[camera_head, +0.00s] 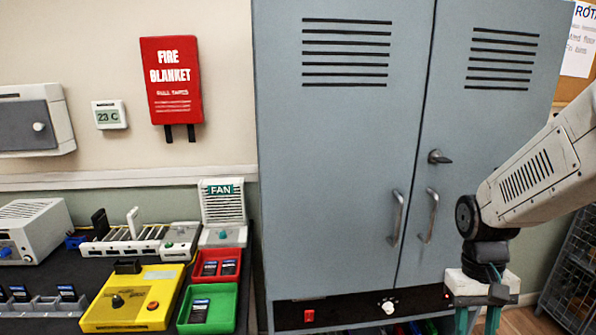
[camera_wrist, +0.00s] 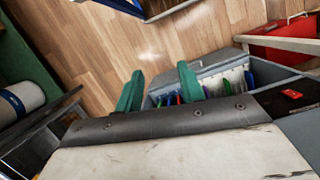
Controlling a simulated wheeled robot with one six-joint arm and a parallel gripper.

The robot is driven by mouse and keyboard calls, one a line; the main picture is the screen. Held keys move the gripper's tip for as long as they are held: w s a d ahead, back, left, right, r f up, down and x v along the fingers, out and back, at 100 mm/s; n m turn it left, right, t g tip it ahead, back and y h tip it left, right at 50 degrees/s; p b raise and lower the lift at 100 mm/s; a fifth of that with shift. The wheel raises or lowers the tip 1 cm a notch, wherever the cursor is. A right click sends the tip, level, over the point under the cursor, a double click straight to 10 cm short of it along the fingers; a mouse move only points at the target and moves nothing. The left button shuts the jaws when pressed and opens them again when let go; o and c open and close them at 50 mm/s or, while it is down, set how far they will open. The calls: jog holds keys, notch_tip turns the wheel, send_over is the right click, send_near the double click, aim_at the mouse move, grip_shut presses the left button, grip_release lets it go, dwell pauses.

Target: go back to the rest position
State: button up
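My gripper (camera_wrist: 160,88) shows in the wrist view with its two green fingers apart and nothing between them. It points down over the wooden floor (camera_wrist: 95,55). In the head view my gripper (camera_head: 478,318) hangs at the lower right, in front of the grey cabinet's right edge, with the fingertips partly cut off by the frame. My arm comes in from the right edge. No phone is in the gripper.
A tall grey cabinet (camera_head: 340,130) with shut doors fills the middle. A wire rack (camera_head: 578,285) stands at far right.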

jog(key=s+a+r+n+t, duration=0.1)
jog(key=s+a+r+t, duration=0.1)
jog(key=s+a+r, duration=0.2)
jog(key=s+a+r+n+t, duration=0.1)
jog(key=s+a+r+t, duration=0.1)
jog(key=s+a+r, duration=0.3)
notch_tip(320, 180, up, 4)
jog(key=shift+s+r, duration=0.15)
jog(key=shift+s, duration=0.55)
jog(key=shift+o, duration=0.4)
jog(key=shift+d, duration=0.1)
